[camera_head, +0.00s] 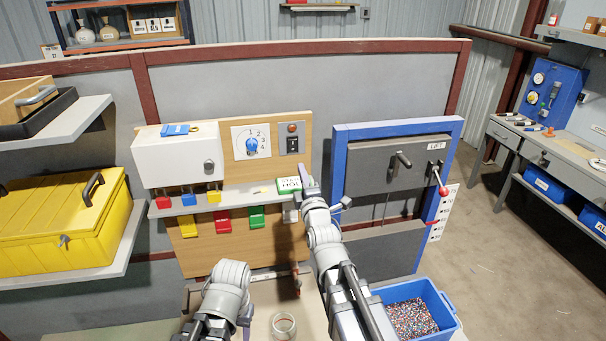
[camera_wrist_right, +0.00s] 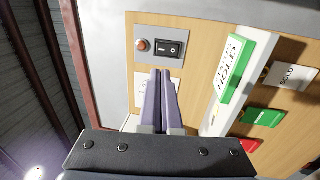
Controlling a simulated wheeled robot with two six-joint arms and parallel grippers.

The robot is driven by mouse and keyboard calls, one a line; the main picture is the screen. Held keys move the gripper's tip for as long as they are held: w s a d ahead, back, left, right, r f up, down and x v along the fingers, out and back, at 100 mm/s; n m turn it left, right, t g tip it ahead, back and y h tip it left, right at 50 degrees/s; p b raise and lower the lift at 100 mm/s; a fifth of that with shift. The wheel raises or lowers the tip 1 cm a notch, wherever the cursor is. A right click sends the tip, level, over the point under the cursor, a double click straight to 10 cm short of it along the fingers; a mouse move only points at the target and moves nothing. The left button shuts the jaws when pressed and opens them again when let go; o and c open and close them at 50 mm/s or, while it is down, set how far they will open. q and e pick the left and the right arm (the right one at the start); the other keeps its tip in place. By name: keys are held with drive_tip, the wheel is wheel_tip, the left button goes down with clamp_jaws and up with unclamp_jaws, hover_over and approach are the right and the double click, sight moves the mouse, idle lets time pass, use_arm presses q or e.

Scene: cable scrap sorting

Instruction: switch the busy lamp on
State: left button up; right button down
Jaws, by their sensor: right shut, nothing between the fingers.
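The busy lamp (camera_head: 292,128) is a small round orange-red lamp at the top of a grey plate on the wooden panel. It looks dull, and shows in the wrist view (camera_wrist_right: 142,45). Directly below it in the head view is a black rocker switch (camera_head: 291,143), beside the lamp in the wrist view (camera_wrist_right: 169,49). My right gripper (camera_wrist_right: 161,74) is shut and empty. Its fingertips point at the panel, just short of the switch in the picture; contact is not visible. In the head view it (camera_head: 303,172) is below the plate. My left arm shows low; its fingers are hidden.
A rotary dial (camera_head: 251,143) is left of the switch plate. A green-and-white sign block (camera_head: 289,186) stands on the narrow shelf near my right gripper. Coloured tags hang below. A blue-framed lift panel (camera_head: 398,165) is to the right. A glass jar (camera_head: 284,325) stands low in front.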

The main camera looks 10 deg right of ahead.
sight(293, 141)
drive_tip(key=w, duration=0.3)
drive_tip(key=w+r+p, duration=0.1)
drive_tip(key=w, duration=0.7)
drive_tip(key=shift+r+p, duration=0.3)
drive_tip(key=shift+r, duration=0.05)
drive_tip(key=shift+w, duration=0.1)
drive_tip(key=shift+w+r, duration=0.25)
drive_tip(key=shift+s+f, duration=0.1)
drive_tip(key=shift+s, duration=0.05)
drive_tip(key=shift+s, duration=0.1)
drive_tip(key=shift+s, duration=0.25)
drive_tip(key=s+r+p, duration=0.2)
drive_tip(key=s, duration=1.1)
drive_tip(key=shift+s, duration=0.15)
